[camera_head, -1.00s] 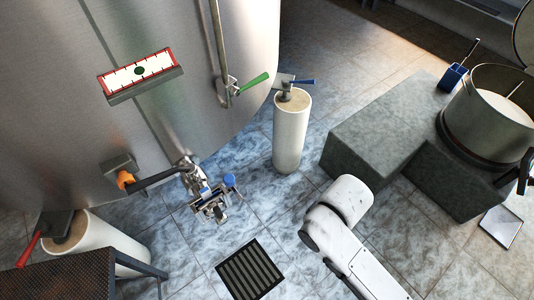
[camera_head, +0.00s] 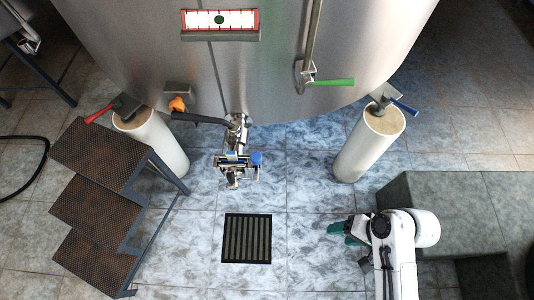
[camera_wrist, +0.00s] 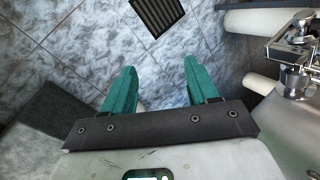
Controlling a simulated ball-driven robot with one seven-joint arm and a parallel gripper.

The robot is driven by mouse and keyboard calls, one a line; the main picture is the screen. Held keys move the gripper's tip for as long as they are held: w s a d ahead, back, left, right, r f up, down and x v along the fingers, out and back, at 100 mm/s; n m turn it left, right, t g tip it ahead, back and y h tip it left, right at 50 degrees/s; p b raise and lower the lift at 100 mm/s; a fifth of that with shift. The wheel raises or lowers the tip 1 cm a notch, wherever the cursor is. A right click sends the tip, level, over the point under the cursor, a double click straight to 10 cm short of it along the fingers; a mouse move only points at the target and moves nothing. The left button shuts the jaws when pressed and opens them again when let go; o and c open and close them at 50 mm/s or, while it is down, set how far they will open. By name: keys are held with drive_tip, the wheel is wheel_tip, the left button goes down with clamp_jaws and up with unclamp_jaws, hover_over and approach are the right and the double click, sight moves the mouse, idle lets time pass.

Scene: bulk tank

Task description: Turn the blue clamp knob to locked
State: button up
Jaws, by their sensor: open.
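The blue clamp knob (camera_head: 257,159) sits on the right side of the metal clamp and valve assembly (camera_head: 236,160) below the tank's front, in the head view. Whether it is locked cannot be told at this size. My gripper (camera_head: 337,235) with green fingers is at the lower right of the head view, well apart from the knob, above the floor. In the wrist view my gripper (camera_wrist: 157,72) is open and empty, with floor tiles between its fingers. Part of the metal assembly (camera_wrist: 295,60) shows at the wrist view's right edge; the knob is not clear there.
The steel tank (camera_head: 270,80) stands on pale legs (camera_head: 370,142). Dark steps (camera_head: 100,200) stand at the left. A grey block (camera_head: 450,200) is at the right. A floor grate (camera_head: 247,238) lies in front of the clamp. The tiles between my gripper and the clamp are clear.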

drive_tip(key=w+a+m+t+y+p, duration=0.2)
drive_tip(key=w+a+m+y, duration=0.4)
drive_tip(key=w+a+m, duration=0.2)
drive_tip(key=m+t+y+p, duration=0.1)
drive_tip(key=m+t+y, duration=0.4)
drive_tip(key=m, duration=0.5)
approach(256, 158)
drive_tip(key=x, duration=0.6)
drive_tip(key=f+x, duration=0.1)
drive_tip(key=x, duration=0.3)
drive_tip(key=shift+w, duration=0.2)
drive_tip(key=c, duration=0.9)
drive_tip(key=shift+c, duration=0.2)
